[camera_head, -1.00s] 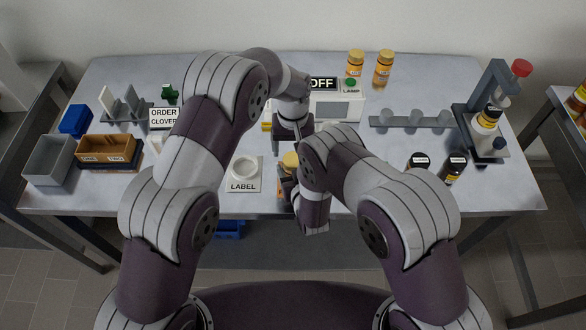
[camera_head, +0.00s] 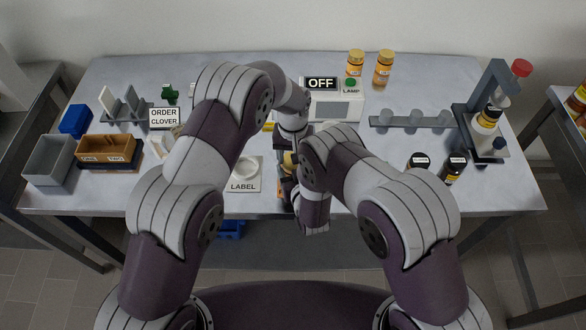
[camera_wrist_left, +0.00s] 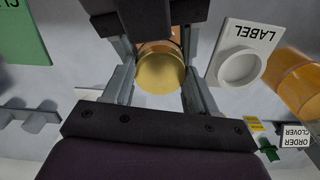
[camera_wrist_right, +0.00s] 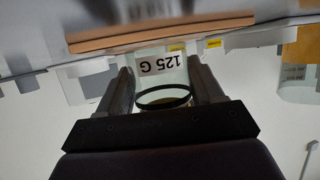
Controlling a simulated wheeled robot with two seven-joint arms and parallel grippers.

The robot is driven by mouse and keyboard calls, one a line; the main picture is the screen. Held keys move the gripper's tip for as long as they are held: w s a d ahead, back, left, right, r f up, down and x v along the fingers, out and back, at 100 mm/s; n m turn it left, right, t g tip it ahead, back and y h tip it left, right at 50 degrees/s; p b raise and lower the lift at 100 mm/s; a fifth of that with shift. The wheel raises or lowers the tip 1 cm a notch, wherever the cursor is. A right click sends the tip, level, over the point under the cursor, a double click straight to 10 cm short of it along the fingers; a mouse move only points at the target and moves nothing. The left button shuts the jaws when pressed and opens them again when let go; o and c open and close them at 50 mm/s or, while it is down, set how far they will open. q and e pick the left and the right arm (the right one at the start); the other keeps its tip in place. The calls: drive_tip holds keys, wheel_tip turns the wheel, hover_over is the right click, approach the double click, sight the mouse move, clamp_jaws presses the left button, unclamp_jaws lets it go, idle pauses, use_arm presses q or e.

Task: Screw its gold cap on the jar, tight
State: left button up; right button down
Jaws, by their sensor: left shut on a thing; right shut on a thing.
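The gold cap (camera_wrist_left: 160,72) lies between the fingers of my left gripper (camera_wrist_left: 158,88), which is shut on it. In the head view a bit of the gold cap (camera_head: 288,160) shows beside my arms. My right gripper (camera_wrist_right: 163,88) is shut on the clear jar (camera_wrist_right: 158,66), which bears a "125 G" label. A dark ring and a little gold show at the jar's mouth end in the right wrist view. Cap and jar are in line, left gripper above right. How tightly the cap sits is hidden. My right gripper (camera_head: 288,180) shows near the table's front edge.
A white LABEL stand (camera_head: 244,184) is just left of the jar. Behind are the OFF lamp box (camera_head: 345,107) and two amber jars (camera_head: 384,69). Two dark-capped jars (camera_head: 452,171) stand right; brown and grey bins (camera_head: 48,160) stand left.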

use_arm(q)
drive_tip(key=shift+m, duration=0.4)
drive_tip(key=o, duration=1.2)
drive_tip(key=shift+o, duration=0.2)
drive_tip(key=shift+r, duration=0.1)
wheel_tip(320, 180, up, 12)
use_arm(e)
drive_tip(key=shift+c, duration=0.4)
unclamp_jaws()
